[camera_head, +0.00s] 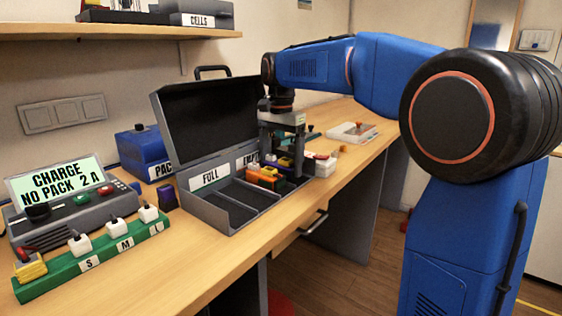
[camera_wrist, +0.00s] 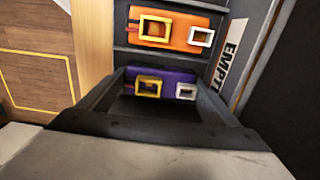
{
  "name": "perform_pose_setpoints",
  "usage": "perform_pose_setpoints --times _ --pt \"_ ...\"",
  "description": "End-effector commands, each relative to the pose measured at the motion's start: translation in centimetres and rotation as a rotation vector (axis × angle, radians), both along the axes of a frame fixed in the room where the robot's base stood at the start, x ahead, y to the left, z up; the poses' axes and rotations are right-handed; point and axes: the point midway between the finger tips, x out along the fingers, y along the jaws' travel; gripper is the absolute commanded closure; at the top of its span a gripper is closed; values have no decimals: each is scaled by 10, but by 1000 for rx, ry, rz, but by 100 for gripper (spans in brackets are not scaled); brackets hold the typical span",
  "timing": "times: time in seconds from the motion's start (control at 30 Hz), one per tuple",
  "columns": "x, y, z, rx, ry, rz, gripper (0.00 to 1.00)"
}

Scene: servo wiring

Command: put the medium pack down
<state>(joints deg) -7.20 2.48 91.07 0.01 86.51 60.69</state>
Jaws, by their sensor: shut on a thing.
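My gripper (camera_head: 282,150) points down over the right part of the open grey case (camera_head: 222,215). In the wrist view its dark fingers (camera_wrist: 155,98) stand on both sides of a purple pack (camera_wrist: 160,76), taken to be the medium pack, and are shut on it. The pack has a yellow and a white connector on top. An orange pack (camera_wrist: 175,38) with similar connectors lies beside it, near the EMPTY label (camera_wrist: 232,50). The orange pack also shows in the case in the head view (camera_head: 264,180). Whether the purple pack touches the case floor is hidden.
The FULL compartment (camera_head: 240,195) looks bare. The raised lid (camera_head: 205,115) stands behind the gripper. The charger (camera_head: 75,205), reading NO PACK, and a green strip (camera_head: 95,262) with white plugs are at left. White items (camera_head: 325,165) stand close right of the case.

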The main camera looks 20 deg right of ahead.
Motion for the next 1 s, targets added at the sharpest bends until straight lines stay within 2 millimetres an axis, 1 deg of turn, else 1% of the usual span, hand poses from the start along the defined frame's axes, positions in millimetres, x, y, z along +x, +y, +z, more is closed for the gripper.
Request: perform_pose_setpoints --times 0.33,0.37,0.63,0.73,0.87,1.0 --pt "0 0 -2 0 -1 0 58" --pt "0 0 -2 0 -1 0 9" --pt "0 0 -2 1 -1 0 8" --pt "0 0 1 0 -1 0 8" --pt "1 0 15 0 -4 0 8" --pt "1 0 37 0 -4 0 8"
